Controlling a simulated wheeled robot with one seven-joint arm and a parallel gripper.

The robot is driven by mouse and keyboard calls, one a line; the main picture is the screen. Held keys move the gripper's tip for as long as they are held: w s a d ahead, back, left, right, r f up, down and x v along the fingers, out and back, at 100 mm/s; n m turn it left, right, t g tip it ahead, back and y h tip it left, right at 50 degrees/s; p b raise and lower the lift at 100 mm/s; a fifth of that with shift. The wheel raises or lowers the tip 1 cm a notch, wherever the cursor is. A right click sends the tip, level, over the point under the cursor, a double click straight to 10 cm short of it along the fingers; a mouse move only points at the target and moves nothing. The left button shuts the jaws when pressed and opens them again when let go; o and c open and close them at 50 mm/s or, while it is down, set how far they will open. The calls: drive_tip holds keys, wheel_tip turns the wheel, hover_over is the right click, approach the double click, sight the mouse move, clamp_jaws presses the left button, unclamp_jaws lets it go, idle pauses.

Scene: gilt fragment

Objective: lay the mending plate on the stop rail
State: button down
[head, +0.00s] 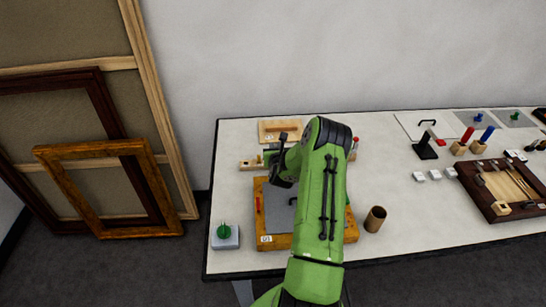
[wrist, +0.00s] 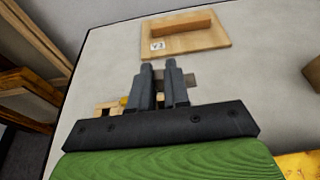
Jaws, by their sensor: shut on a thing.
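My gripper (wrist: 159,66) is shut on a small grey-brown flat piece, which I take to be the mending plate (wrist: 191,80). The plate shows between the fingers and sticks out to their right in the wrist view. Ahead of the fingertips is a pale wooden board with a raised wooden bar, apparently the stop rail (wrist: 183,25), and a small white tag. The raised bar also shows at the back of the table in the head view (head: 281,126). The gripper is on the near side of this board.
A low wooden block (head: 250,165) shows left of my arm. An orange-framed tray (head: 263,222) lies in front. A brown cup (head: 375,219) stands to its right, and a green knob on a pale block (head: 225,236) to its left. Picture frames (head: 160,190) lean at the left.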

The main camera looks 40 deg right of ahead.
drive_tip(key=shift+f, duration=1.6)
drive_tip(key=shift+f+b, duration=0.6)
drive_tip(key=shift+b, duration=0.05)
drive_tip(key=c, duration=1.1)
unclamp_jaws()
drive_tip(key=shift+s+a+f, duration=0.1)
